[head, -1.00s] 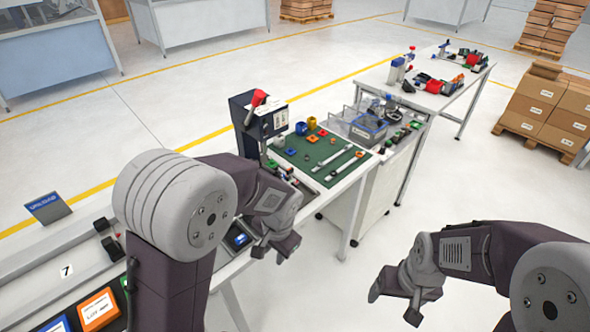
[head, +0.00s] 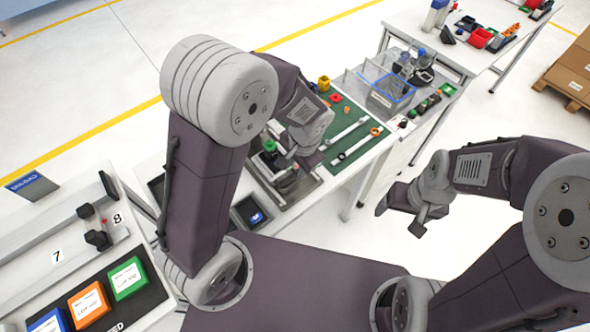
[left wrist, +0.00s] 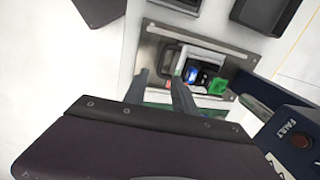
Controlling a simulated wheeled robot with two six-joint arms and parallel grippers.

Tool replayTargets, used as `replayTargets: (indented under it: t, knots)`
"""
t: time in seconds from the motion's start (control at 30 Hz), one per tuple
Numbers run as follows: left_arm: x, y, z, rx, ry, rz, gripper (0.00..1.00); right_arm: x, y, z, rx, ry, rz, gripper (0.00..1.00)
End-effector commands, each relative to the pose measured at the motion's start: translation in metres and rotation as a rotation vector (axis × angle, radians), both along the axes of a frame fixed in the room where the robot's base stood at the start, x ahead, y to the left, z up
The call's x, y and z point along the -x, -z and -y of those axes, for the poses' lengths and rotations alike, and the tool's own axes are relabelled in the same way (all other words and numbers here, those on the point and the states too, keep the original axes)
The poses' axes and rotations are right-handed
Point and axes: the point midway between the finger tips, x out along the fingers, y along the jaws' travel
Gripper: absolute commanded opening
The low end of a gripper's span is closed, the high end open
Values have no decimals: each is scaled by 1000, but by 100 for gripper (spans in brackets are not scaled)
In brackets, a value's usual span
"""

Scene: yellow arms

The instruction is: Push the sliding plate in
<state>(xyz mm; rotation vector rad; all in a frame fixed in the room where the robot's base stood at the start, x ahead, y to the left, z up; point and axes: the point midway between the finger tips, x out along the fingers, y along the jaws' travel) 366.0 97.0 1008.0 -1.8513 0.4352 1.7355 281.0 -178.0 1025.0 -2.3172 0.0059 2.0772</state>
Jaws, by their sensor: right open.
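The sliding plate (left wrist: 235,45) looks like a metal sheet with a long bar handle along one edge in the left wrist view. A nest on it holds a blue, a black and a green part (left wrist: 217,86). In the head view the metal plate (head: 299,190) shows partly, at the table's near edge, with my left arm covering much of it. My left gripper (left wrist: 160,75) is over the plate's edge with its fingers apart and nothing between them; contact cannot be told. My right gripper (head: 398,218) is open and empty, off to the right over the floor.
Dark trays (head: 249,212) sit left of the plate. Open floor lies at right.

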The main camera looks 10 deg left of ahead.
Motion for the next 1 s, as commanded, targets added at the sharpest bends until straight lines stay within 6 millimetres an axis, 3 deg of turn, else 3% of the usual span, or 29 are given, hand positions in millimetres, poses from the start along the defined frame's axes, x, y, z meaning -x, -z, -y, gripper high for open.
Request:
replayTargets:
  t: [0.3,0.43,0.7,0.83,1.0]
  knots:
    - [-6,64,-10,-1,0,-5,33,0,7,0,0,0,0,78]
    - [-8,76,-11,-1,-1,-3,33,0,8,0,0,0,0,78]
    - [-8,78,-11,0,1,-2,33,0,7,0,0,0,0,78]
    - [-8,78,-11,0,1,-2,0,0,8,0,0,0,0,78]
    - [-8,77,-11,0,1,-2,0,0,8,0,0,0,0,78]
